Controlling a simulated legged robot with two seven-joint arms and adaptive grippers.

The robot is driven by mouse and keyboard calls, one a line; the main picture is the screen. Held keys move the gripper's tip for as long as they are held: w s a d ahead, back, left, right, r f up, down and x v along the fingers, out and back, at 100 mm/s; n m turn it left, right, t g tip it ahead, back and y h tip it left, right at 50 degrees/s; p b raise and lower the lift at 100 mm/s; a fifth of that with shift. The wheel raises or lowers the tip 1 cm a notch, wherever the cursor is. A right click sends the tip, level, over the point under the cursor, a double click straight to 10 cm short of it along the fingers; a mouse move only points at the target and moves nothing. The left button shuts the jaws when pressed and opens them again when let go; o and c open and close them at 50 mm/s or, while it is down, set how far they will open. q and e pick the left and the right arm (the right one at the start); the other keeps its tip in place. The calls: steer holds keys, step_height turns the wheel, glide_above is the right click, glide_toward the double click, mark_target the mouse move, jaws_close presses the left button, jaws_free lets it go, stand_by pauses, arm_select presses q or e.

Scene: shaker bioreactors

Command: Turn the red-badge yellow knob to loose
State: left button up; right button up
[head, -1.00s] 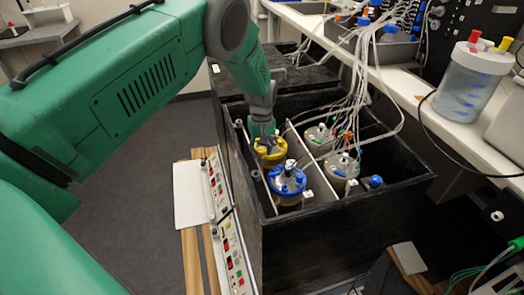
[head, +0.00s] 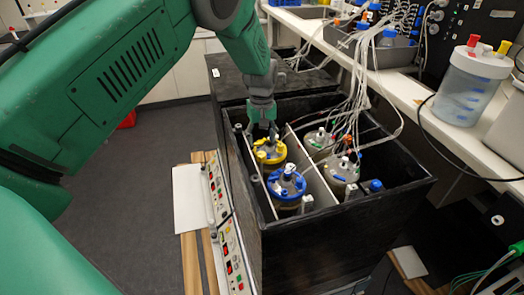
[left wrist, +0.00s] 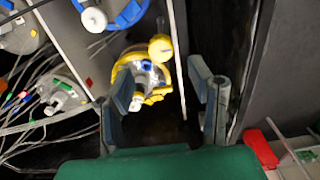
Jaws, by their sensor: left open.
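A vessel with a yellow ring lid (head: 279,152) stands in the black box's left compartment, behind a vessel with a blue ring lid (head: 287,184). A round yellow knob (head: 261,156) sits at its rim; this knob (left wrist: 160,47) is clearer in the left wrist view, beside a thin metal rod. I cannot make out a red badge on it. My left gripper (head: 262,121) points down just above the far side of the yellow-lidded vessel. My right gripper is not in view.
The black box (head: 330,222) has high walls and a pale divider (head: 311,166). Right of it, more vessels (head: 341,169) carry bundled tubes (head: 350,95). A control panel (head: 222,215) lines the box's left side. A white bench (head: 425,95) runs along the right.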

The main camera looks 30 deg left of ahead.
arm_select(q)
step_height(320, 180, up, 5)
steer(key=shift+f, duration=0.1)
stand_by(0.4)
